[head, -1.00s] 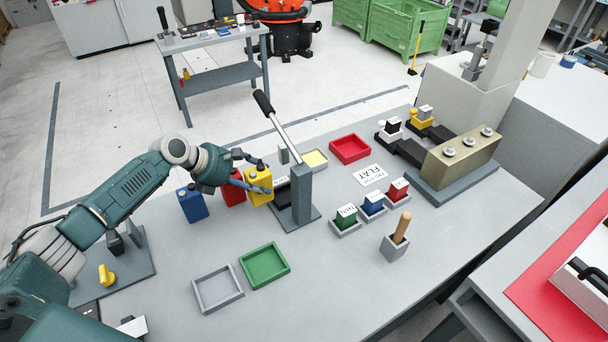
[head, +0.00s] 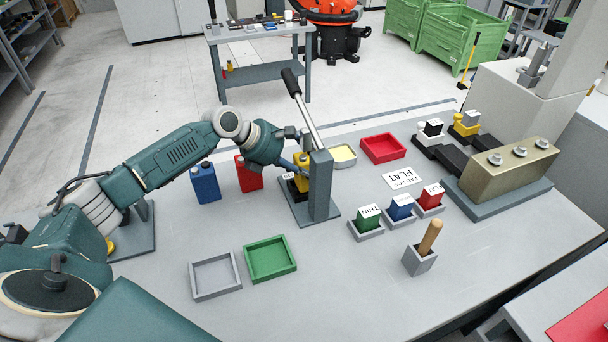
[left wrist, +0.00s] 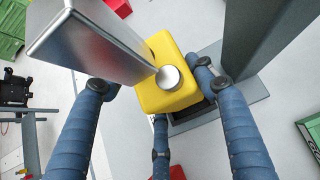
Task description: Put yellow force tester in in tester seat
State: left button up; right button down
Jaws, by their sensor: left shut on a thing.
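The yellow force tester (head: 302,180) is a small can-like block with a round silver cap; it also shows in the left wrist view (left wrist: 168,72). My left gripper (head: 297,166) is shut on it, with blue fingers around its sides. The tester is upright or nearly so, beside the grey post of the lever press (head: 320,185). It is over the press base (head: 292,212), where a dark seat shows partly under it in the left wrist view (left wrist: 200,108). I cannot tell whether its bottom touches the seat. My right gripper is out of view.
A red can (head: 249,173) and a blue can (head: 205,183) stand left of the press. The press lever (head: 305,112) rises above. Green (head: 270,260) and grey (head: 216,276) trays lie in front. Labelled blocks stand to the right.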

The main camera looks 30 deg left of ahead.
pick_arm(q)
jog(key=shift+s+a+f, duration=0.2)
jog(key=shift+s+f, duration=0.2)
jog(key=shift+f, duration=0.4)
jog(key=o, duration=1.2)
jog(key=shift+f, duration=0.15)
jog(key=shift+o, duration=0.4)
jog(key=shift+w+d, duration=0.1)
jog(key=shift+w, duration=0.2)
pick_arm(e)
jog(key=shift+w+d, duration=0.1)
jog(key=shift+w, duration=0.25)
pick_arm(q)
jog(key=shift+r, duration=0.25)
jog(key=shift+s+a+r, duration=0.2)
jog(key=shift+a+r, duration=0.05)
jog(key=b+v, duration=0.2)
jog(key=v, duration=0.9)
jog(key=shift+r, duration=0.25)
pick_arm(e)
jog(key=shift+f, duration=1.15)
